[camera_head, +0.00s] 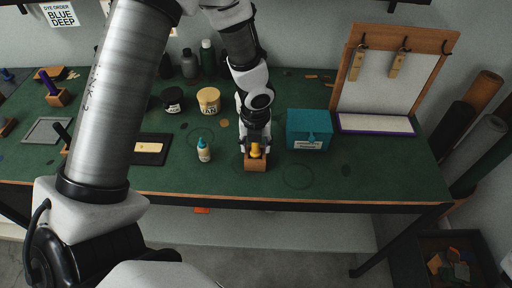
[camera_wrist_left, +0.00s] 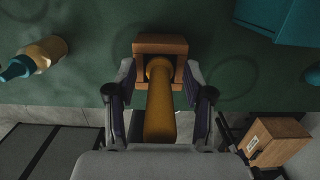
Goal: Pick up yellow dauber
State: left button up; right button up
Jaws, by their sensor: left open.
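The yellow dauber (camera_head: 255,150) stands in a small wooden block holder (camera_head: 255,165) near the table's front edge. In the left wrist view the yellow dauber (camera_wrist_left: 159,112) points toward the camera, its far end in the wooden holder (camera_wrist_left: 160,45). My left gripper (camera_head: 256,141) is above the holder, around the dauber's upper part. In the left wrist view the fingers of my left gripper (camera_wrist_left: 160,100) are on both sides of the dauber with gaps, so it is open. My right gripper is not in view.
A glue-like bottle (camera_head: 203,150) stands left of the holder. A teal box (camera_head: 309,129) stands close on the right. A cream jar (camera_head: 208,100) and a black jar (camera_head: 172,100) are behind left. A framed board (camera_head: 395,75) stands at the back right.

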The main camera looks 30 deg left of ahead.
pick_arm(q)
jog(key=shift+w, duration=0.1)
jog(key=shift+s+r, duration=0.1)
jog(key=shift+s, duration=0.1)
grip_shut()
jog(key=shift+r+p, duration=0.3)
jog(key=shift+r, duration=0.1)
notch_tip(320, 180, up, 9)
jog(key=p, duration=0.2)
jog(key=shift+r+p, duration=0.1)
jog(key=shift+p, duration=0.2)
